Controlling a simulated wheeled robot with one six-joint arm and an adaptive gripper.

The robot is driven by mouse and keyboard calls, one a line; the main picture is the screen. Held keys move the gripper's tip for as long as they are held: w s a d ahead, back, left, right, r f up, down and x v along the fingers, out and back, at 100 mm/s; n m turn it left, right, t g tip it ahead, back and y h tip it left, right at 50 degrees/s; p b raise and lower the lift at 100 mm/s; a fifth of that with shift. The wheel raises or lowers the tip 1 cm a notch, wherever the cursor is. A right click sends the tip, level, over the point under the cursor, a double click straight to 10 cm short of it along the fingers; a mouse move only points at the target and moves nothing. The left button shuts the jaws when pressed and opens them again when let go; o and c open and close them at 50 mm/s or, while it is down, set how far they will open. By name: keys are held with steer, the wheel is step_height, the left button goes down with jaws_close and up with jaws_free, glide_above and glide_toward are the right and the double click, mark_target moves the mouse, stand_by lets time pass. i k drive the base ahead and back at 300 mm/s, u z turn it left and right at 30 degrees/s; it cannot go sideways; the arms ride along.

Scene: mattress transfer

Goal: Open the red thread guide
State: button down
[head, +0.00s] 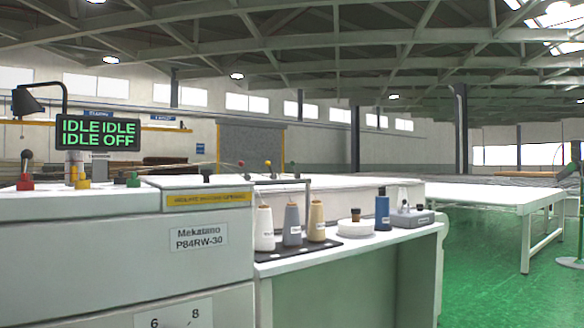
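A small red ball-shaped knob (241,163) tops a thin post behind the white shelf on the machine; it may be the red thread guide. A yellow knob (268,162) stands to its right. White (264,229), grey (291,225) and tan (316,221) thread cones stand below in a row. The knobs are too small to tell whether any guide is open or shut. Another red part (25,182) sits under a dark handle at the far left of the machine top. My gripper is not in view.
The white machine (200,268) fills the left foreground. A display (98,133) reads IDLE and OFF. A long white table (500,196) stands right; green floor (485,285) is clear.

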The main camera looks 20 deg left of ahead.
mark_target(241, 163)
steer(key=u, duration=0.15)
steer(key=i, duration=1.05)
steer(key=u, duration=1.2)
steer(key=i, duration=0.8)
steer(key=u, duration=0.65)
